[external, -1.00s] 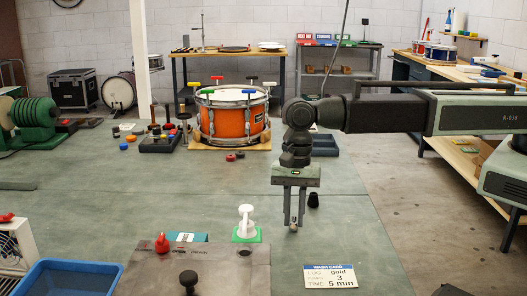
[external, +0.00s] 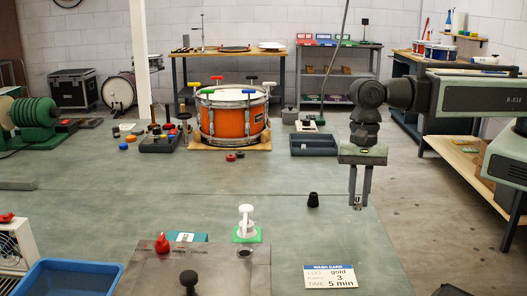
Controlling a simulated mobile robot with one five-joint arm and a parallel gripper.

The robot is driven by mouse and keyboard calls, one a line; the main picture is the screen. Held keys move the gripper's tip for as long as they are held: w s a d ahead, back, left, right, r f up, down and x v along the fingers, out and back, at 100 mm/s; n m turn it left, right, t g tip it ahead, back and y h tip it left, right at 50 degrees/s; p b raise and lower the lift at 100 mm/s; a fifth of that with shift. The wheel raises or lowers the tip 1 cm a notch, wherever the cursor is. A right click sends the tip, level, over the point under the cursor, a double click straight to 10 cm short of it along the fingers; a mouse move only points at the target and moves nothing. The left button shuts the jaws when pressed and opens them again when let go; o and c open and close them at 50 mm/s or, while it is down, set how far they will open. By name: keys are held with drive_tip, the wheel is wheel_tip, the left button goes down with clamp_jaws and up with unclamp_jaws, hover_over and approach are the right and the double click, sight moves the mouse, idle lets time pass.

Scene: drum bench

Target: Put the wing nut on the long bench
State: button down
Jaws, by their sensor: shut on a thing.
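My gripper (external: 358,205) hangs pointing down at the right edge of the green work surface (external: 310,236). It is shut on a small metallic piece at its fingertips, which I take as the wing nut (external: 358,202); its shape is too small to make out. The piece is apart from anything else I can see. A long wooden-topped bench (external: 455,70) runs along the right wall, behind my arm, with part of it hidden.
A small black cone-shaped piece (external: 313,199) stands left of my gripper. A wash card (external: 344,276) is nearer the camera. An orange drum (external: 233,122) and a dark tray (external: 313,144) are further back. Grey floor (external: 410,190) lies open to the right.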

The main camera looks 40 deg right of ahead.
drive_tip(key=shift+s+d, duration=0.2)
drive_tip(key=shift+d, duration=0.05)
idle(0.3)
drive_tip(key=w+a, duration=0.3)
drive_tip(key=a, duration=0.1)
drive_tip(key=w+a+f+b, duration=0.1)
drive_tip(key=w+a, duration=0.2)
drive_tip(key=a, duration=0.1)
drive_tip(key=w+a, duration=0.3)
drive_tip(key=shift+w+a+f, duration=0.2)
drive_tip(key=shift+w+a, duration=0.1)
drive_tip(key=shift+a, duration=0.1)
drive_tip(key=shift+w+a+b, duration=0.3)
drive_tip(key=shift+w+a, duration=0.2)
drive_tip(key=shift+a, duration=0.05)
drive_tip(key=f+b, duration=0.3)
drive_tip(key=shift+s+d+f, duration=0.1)
drive_tip(key=shift+s+d, duration=0.1)
drive_tip(key=shift+d, duration=0.05)
